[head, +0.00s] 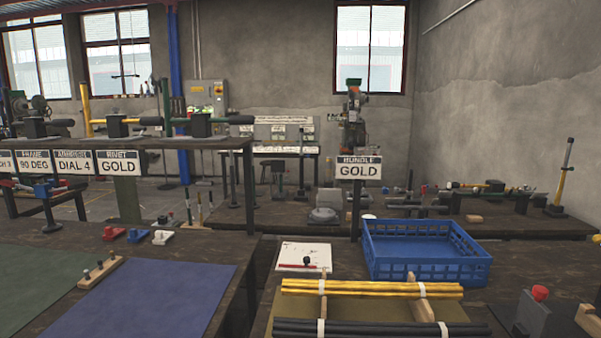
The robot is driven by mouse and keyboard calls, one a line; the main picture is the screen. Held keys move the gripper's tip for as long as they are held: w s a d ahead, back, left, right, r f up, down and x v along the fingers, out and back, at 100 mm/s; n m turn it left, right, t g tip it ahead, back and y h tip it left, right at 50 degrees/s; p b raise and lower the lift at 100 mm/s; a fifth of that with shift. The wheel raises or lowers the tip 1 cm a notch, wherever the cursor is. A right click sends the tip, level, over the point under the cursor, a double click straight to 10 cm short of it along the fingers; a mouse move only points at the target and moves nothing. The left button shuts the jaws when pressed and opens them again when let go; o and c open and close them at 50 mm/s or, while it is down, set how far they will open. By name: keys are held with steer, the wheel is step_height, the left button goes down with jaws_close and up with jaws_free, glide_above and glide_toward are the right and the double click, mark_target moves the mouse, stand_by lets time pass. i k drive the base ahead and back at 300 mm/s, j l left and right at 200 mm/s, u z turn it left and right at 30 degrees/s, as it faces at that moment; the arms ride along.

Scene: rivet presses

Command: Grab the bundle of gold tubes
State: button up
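The bundle of gold tubes (371,289) lies level across wooden supports on the near workbench, right of centre at the bottom of the head view. White bands wrap it near its left end and toward its right end. A bundle of black tubes (380,327) lies parallel just in front of it, partly cut off by the bottom edge. A sign (359,168) reading "BUNDLE GOLD" stands on a post behind the bench. My gripper is not in view.
A blue crate (424,271) stands right behind the gold bundle. A white sheet with a red and black item (303,257) lies behind its left end. A grey block with a red top (533,310) stands at the right.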

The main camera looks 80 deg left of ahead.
mark_target(294, 287)
steer(key=u, duration=2.35)
